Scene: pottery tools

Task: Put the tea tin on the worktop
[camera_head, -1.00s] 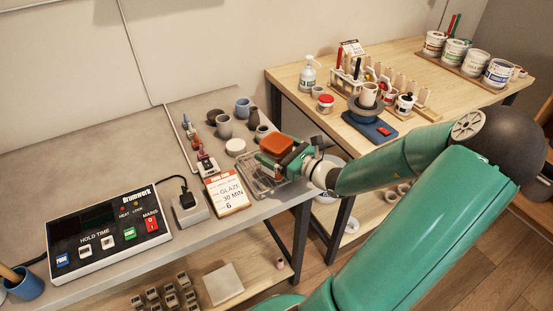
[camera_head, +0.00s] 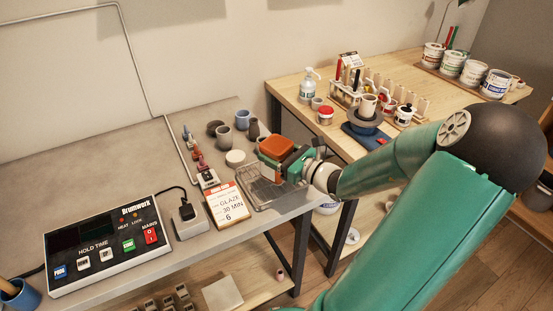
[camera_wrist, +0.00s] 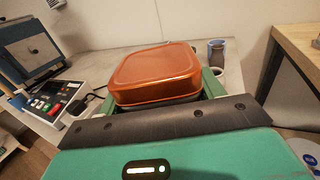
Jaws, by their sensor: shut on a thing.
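The tea tin looks like a rounded copper-orange tin (camera_head: 277,148). It also fills the middle of the wrist view (camera_wrist: 158,70). My gripper (camera_head: 284,164) is shut on it, with a green finger on either side of the tin in the wrist view. The tin is held level, above the back of a clear wire-like tray (camera_head: 256,198) at the right end of the grey worktop (camera_head: 110,160). The tin's underside is hidden by my gripper.
A glaze card (camera_head: 228,205), a white round lid (camera_head: 235,157) and several grey and blue cups (camera_head: 224,132) stand close by on the left. A control box (camera_head: 108,240) takes the front left. The grey worktop's back left is clear. A wooden table (camera_head: 300,88) stands behind right.

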